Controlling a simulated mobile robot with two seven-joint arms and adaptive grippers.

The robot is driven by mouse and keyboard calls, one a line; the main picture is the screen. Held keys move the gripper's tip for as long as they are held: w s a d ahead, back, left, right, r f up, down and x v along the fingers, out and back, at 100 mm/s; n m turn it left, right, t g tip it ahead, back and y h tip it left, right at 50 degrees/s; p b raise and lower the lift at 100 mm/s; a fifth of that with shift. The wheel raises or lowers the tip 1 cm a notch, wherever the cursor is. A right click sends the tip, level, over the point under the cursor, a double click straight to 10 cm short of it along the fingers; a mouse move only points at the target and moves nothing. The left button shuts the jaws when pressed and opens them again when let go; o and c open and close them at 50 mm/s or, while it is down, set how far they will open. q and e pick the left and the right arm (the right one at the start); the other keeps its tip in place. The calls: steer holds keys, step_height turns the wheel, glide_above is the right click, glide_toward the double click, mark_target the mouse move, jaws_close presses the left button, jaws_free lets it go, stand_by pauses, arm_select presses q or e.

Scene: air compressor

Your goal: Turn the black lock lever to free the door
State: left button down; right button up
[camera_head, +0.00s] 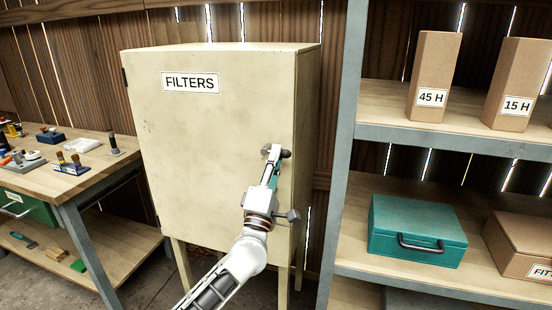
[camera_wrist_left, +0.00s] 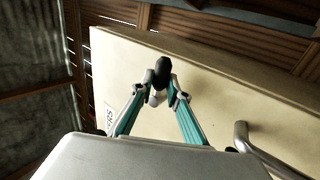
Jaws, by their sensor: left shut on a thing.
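The black lock lever (camera_head: 286,154) is on the upper right part of the cream cabinet door (camera_head: 205,140) labelled FILTERS. My left gripper (camera_head: 271,153) is at the lever with its fingers closed around it, and they hide part of it. In the left wrist view the lever's dark rounded end (camera_wrist_left: 162,68) shows between and beyond the fingertips (camera_wrist_left: 161,92). The lever's exact angle is hard to tell. The door looks closed, flush with the cabinet. A grey metal handle (camera_head: 292,217) sits lower on the door, beside my wrist; it also shows in the left wrist view (camera_wrist_left: 262,152).
A workbench (camera_head: 100,165) with small tools stands at the left. A grey-framed shelf (camera_head: 345,150) stands close to the right of the cabinet, holding cardboard boxes (camera_head: 434,75) and a teal case (camera_head: 417,230). The floor before the cabinet is partly visible.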

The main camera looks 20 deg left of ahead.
arm_select(q)
steer(key=c, duration=1.9)
jaws_free()
steer(key=v, duration=1.2)
steer(key=s+d+f+m+g+h, duration=0.25)
steer(key=s+f+m, duration=0.35)
steer(key=f, duration=0.4)
steer(key=s+d+f+m+g+h, duration=0.1)
steer(key=s+f+m+g, duration=0.4)
steer(key=f, duration=0.5)
steer(key=s+d+f+m+g+h, duration=0.2)
steer(key=s+f+m+g, duration=0.1)
steer(key=s+f+m, duration=0.6)
steer(key=s+a+f+m+g, duration=0.1)
steer(key=s+f, duration=0.1)
steer(key=f, duration=0.1)
steer(key=s+a+f+g+y, duration=0.1)
steer(key=s+a+f, duration=0.1)
steer(key=s+f, duration=0.1)
steer(key=s+a+f+m+g+y, duration=0.1)
steer(key=s+f, duration=0.2)
steer(key=f, duration=0.2)
steer(key=shift+a+m+g+y, duration=0.25)
steer(key=shift+m+g, duration=0.05)
steer(key=shift+g, duration=0.05)
